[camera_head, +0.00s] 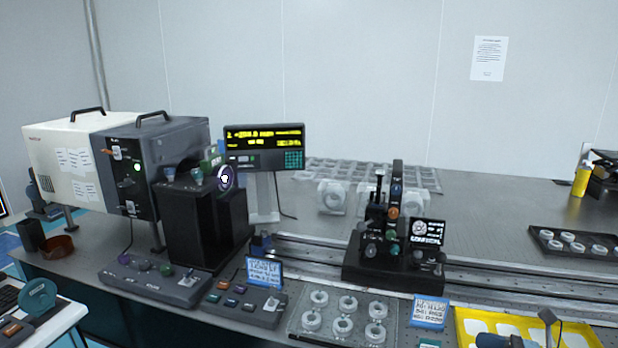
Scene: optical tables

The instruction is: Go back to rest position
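Neither of my grippers shows in the head view, and no arm of mine can be made out. The view looks across a grey optical table (470,215). A black optical mount assembly (395,245) stands on the rail near the middle. A white and dark grey instrument box (120,160) stands at the left, with a black stand (205,225) beside it. A display unit (264,147) with yellow digits stands behind the stand.
Control boxes (155,280) and a clear tray of white rings (343,325) line the front edge. A yellow tray (590,338), cut off by the frame, is at the bottom right. A black tray (575,255) of rings sits at right.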

